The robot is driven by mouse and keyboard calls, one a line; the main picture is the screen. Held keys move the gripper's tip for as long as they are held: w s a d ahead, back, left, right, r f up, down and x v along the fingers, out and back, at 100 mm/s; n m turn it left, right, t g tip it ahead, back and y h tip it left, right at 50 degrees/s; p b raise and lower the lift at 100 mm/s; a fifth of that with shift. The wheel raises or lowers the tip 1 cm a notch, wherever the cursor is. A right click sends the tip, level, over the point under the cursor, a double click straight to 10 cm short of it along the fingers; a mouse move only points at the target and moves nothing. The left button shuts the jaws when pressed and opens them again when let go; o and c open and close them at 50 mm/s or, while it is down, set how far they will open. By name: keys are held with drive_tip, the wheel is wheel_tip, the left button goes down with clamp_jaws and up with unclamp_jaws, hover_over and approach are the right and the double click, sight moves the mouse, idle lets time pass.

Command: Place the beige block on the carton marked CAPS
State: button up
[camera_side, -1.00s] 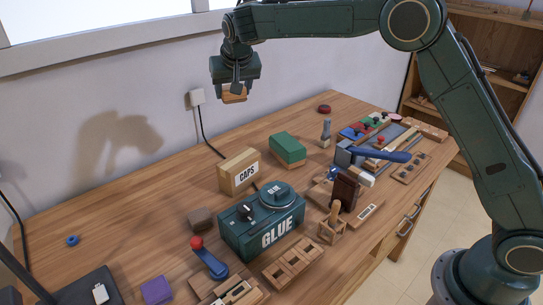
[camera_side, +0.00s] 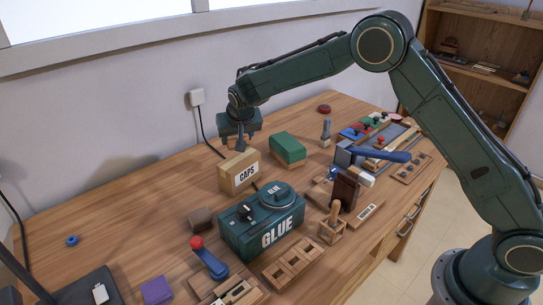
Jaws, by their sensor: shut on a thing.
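The carton marked CAPS (camera_side: 240,177) stands upright on the bench, a light tan box with its label facing the camera. My gripper (camera_side: 240,149) points down at the carton's top and is shut on the beige block (camera_side: 236,155). The block's colour blends with the carton's top, so its edges are hard to make out. I cannot tell whether the block touches the carton or hangs just above it.
A green-topped box (camera_side: 288,149) stands to the right of the carton. The green GLUE box (camera_side: 262,222) is in front, and a small brown block (camera_side: 201,219) is at front left. A wall socket (camera_side: 197,97) with a cable is behind.

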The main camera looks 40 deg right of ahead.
sight(239, 159)
drive_tip(key=shift+f, duration=2.15)
drive_tip(key=shift+f, duration=0.15)
drive_tip(key=o, duration=1)
drive_tip(key=shift+r, duration=0.25)
drive_tip(key=v, duration=1.2)
